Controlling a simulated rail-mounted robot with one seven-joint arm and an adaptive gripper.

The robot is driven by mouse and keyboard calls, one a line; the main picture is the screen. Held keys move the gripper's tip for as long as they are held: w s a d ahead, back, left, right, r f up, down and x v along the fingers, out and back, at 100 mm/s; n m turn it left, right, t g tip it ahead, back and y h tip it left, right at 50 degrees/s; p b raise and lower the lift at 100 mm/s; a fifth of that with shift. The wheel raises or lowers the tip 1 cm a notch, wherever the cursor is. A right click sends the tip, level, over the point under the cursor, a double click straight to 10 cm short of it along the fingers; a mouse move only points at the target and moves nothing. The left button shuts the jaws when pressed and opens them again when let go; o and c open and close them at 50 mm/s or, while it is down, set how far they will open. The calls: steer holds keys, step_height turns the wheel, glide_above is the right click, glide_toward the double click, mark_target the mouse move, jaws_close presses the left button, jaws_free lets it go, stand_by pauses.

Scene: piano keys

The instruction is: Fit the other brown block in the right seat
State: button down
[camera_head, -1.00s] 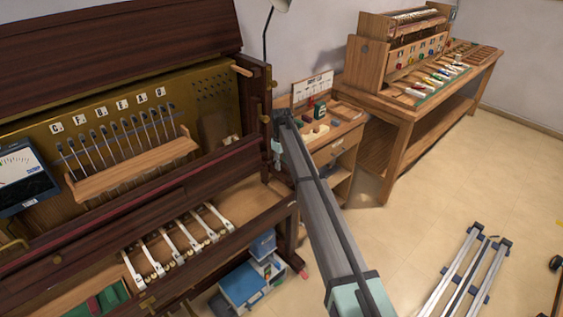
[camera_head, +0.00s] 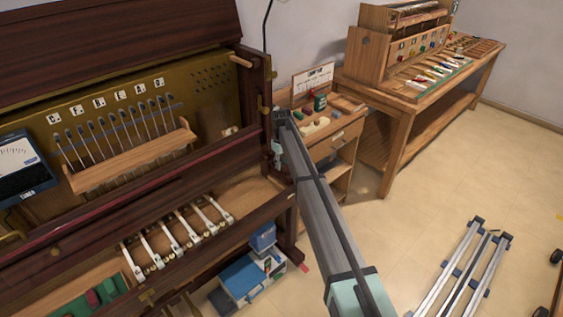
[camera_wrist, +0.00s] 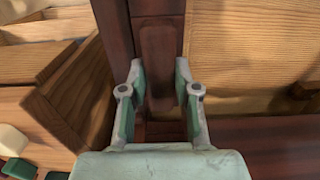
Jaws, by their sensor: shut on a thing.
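In the wrist view, my gripper (camera_wrist: 161,84) is shut on a reddish-brown block (camera_wrist: 158,52). The block is long, with rounded ends, and lies between the two fingers. It is over or against dark wood of the piano's right end (camera_wrist: 116,25); I cannot tell if they touch. In the head view, my gripper (camera_head: 277,153) is small beside the piano's right post (camera_head: 255,95), partly behind my arm. The block cannot be made out there. I cannot clearly make out the right seat in either view.
The open piano (camera_head: 120,215) fills the left, with a row of white key levers (camera_head: 180,235). A small desk (camera_head: 345,130) with loose items stands right behind my arm. A long workbench (camera_head: 400,120) is farther right. A blue-and-white box (camera_head: 245,280) sits below the piano.

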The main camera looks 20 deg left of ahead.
steer(key=shift+f+b, duration=0.3)
steer(key=shift+f, duration=0.9)
steer(key=shift+f, duration=0.1)
stand_by(0.6)
steer(key=c, duration=0.8)
jaws_free()
steer(key=shift+o, duration=0.2)
step_height(320, 180, up, 12)
steer(key=shift+r, duration=0.1)
